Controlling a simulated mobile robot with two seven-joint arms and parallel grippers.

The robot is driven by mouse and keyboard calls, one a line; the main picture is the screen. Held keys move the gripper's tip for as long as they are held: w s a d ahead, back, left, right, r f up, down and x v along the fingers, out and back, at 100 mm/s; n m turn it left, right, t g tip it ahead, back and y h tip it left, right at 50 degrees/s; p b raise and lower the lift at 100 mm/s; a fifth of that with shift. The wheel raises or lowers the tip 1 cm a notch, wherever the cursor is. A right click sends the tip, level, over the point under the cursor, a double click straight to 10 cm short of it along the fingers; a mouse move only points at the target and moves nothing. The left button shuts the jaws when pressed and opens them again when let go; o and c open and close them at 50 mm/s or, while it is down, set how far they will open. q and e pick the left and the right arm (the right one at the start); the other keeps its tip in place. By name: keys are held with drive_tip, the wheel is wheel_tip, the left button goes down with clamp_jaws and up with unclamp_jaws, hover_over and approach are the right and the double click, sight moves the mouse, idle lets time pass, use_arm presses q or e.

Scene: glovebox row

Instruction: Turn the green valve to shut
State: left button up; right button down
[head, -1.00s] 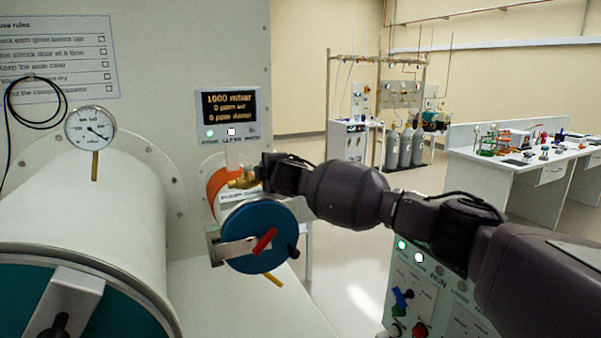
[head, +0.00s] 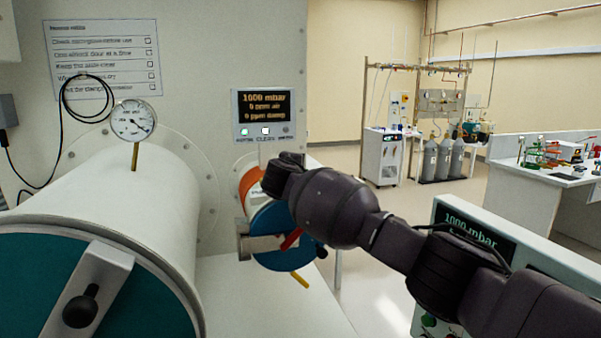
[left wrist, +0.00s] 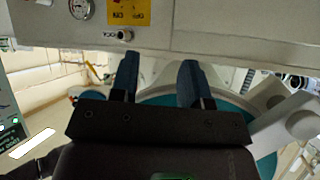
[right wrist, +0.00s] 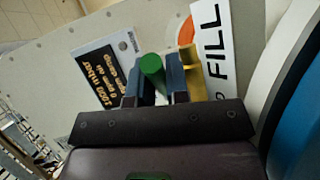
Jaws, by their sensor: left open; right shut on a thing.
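My right gripper (right wrist: 152,88) is shut on the green handle, one finger on each side. In the head view my right gripper (head: 278,172) is at the small cylinder, and my own wrist hides the valve. My left gripper (left wrist: 158,78) is open and empty below a pale panel in the left wrist view. It is not seen in the head view.
The small cylinder has an orange band (head: 249,184), a blue door (head: 270,258) and a red lever (head: 291,238). A display (head: 264,112) reads 1000 mbar. A large white cylinder (head: 130,205) with a gauge (head: 134,120) fills the left. A lab bench (head: 545,195) stands right.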

drive_tip(key=shift+s+f+m+h, duration=0.1)
drive_tip(key=shift+s+m+h, duration=0.05)
drive_tip(key=shift+m+h, duration=0.25)
drive_tip(key=c, duration=1.4)
unclamp_jaws()
drive_tip(key=shift+a, duration=0.1)
drive_tip(key=v, duration=1)
drive_tip(key=shift+s+r+b, duration=0.3)
drive_tip(key=shift+s+b, duration=0.05)
drive_tip(key=shift+b, duration=0.05)
drive_tip(key=shift+a, duration=0.1)
drive_tip(key=shift+c, duration=0.4)
